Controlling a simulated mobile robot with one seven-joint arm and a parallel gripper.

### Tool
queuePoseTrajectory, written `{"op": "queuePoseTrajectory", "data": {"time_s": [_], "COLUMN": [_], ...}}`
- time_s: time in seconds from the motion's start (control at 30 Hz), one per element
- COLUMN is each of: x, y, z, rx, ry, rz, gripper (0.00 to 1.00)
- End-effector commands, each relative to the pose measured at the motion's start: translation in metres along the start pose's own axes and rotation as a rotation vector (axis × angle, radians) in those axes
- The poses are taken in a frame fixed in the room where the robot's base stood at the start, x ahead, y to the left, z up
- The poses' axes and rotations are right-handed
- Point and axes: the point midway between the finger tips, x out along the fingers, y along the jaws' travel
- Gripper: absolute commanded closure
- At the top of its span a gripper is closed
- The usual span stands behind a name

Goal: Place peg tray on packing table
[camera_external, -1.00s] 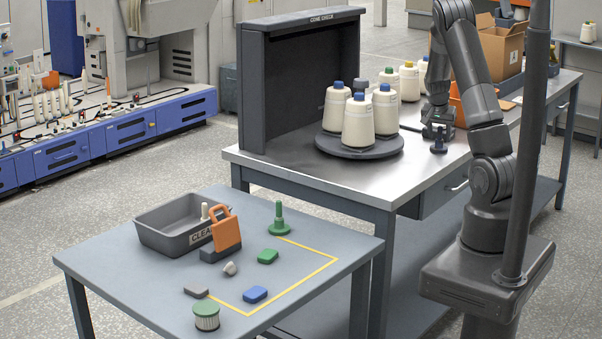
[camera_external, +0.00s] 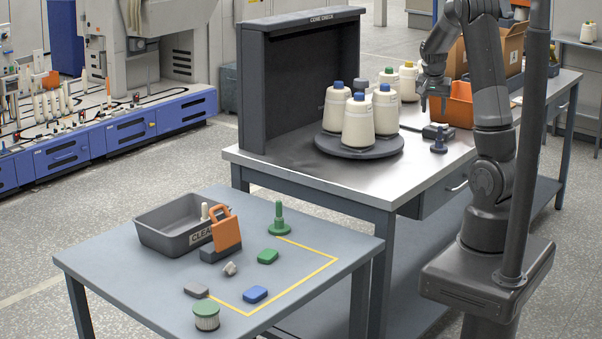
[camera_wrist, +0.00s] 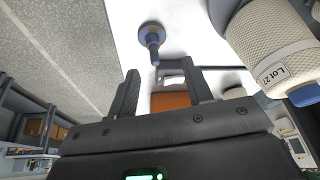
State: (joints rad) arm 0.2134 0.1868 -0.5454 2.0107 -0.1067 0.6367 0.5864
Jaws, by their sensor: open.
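My gripper (camera_external: 433,106) is open and empty, raised above the steel-topped table (camera_external: 425,170) beside the orange bin. It also shows in the wrist view (camera_wrist: 160,80), fingers apart. Below it on the steel top lies a small dark grey block-like piece (camera_external: 435,132). A dark blue peg on a round base (camera_external: 438,146) stands just in front of it and shows in the wrist view (camera_wrist: 152,40). No thing is clearly recognisable as the peg tray. A grey tray with a partly hidden label (camera_external: 165,236) sits on the low blue-grey table (camera_external: 330,262); I cannot tell which table is the packing table.
Yarn cones (camera_external: 358,120) stand on a round dark turntable (camera_external: 340,148) left of my gripper. An orange bin (camera_external: 460,106) and a cardboard box (camera_external: 500,50) are behind. The low table holds an orange-handled piece (camera_external: 227,235), a green peg (camera_external: 279,222) and a yellow outline (camera_external: 305,277).

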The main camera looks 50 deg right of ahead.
Motion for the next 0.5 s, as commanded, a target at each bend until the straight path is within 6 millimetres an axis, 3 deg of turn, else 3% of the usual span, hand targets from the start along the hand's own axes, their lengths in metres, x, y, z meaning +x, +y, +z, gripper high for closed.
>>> {"op": "queuePoseTrajectory", "data": {"time_s": [0.2,0.33,0.5], "x": [-0.070,-0.113,-0.163], "y": [-0.037,-0.048,-0.047], "z": [0.072,0.121,0.185], "rx": [-0.219,-0.377,-0.594], "ry": [-0.043,-0.053,-0.041], "rz": [-0.165,-0.256,-0.359], "gripper": [0.54,0.54,0.54]}}
